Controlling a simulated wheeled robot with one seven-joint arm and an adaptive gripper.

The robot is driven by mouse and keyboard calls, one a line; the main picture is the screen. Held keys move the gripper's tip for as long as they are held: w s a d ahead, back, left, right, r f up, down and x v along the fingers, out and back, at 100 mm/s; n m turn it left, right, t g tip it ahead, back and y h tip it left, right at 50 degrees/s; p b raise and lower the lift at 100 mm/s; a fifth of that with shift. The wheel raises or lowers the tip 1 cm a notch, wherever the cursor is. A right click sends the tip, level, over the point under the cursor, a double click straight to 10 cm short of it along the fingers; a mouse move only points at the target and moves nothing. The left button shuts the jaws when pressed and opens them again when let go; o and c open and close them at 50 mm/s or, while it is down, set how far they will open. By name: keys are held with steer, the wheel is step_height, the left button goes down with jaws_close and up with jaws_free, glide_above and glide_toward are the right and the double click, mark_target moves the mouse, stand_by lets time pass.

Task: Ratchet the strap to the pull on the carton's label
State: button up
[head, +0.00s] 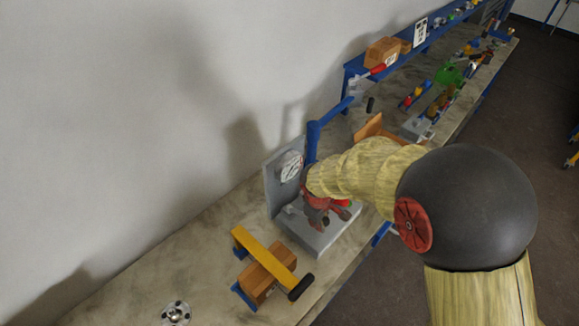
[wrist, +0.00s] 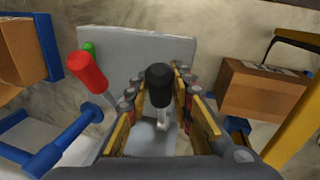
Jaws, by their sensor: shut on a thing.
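My gripper (head: 325,212) is low over a grey base plate (head: 313,238). In the wrist view its fingers (wrist: 158,97) are closed around a black-tipped metal lever (wrist: 159,76), which stands up between them. A dial gauge (head: 291,166) is on the upright grey panel behind my gripper. A brown carton (wrist: 262,92) lies to the right in the wrist view, and a yellow bar with a black grip crosses by it. The same carton (head: 254,284) shows under the yellow bar (head: 262,252) in the head view. I cannot read any label on it, and I see no strap clearly.
A red-handled lever (wrist: 87,71) stands close left of my fingers, with blue fittings (wrist: 68,142) below it. Another brown box (wrist: 20,52) is at the far left. A blue shelf (head: 362,67) and several small items occupy the far bench.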

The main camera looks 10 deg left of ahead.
jaws_close()
stand_by(0.5)
steer(key=f+b, duration=0.1)
steer(key=f, duration=0.1)
steer(key=s+d+f+b, duration=0.1)
steer(key=f+b, duration=0.1)
steer(key=f, duration=0.1)
steer(key=s+d+f+b, duration=0.1)
steer(key=f+b, duration=0.1)
steer(key=shift+d+f, duration=0.1)
steer(key=shift+f, duration=0.2)
steer(key=r+p, duration=0.1)
steer(key=r, duration=0.1)
steer(key=w+a+r+p, duration=0.1)
steer(key=r+p, duration=0.1)
steer(key=r, duration=0.1)
steer(key=a+r+p, duration=0.1)
steer(key=r+p, duration=0.1)
steer(key=shift+w+r, duration=0.2)
steer(key=shift+w, duration=0.3)
steer(key=shift+w+a+r, duration=0.1)
steer(key=shift+w, duration=0.05)
steer(key=o, duration=0.7)
jaws_free()
steer(key=shift+a, duration=0.15)
steer(key=shift+o, duration=1.3)
steer(key=shift+s, duration=0.2)
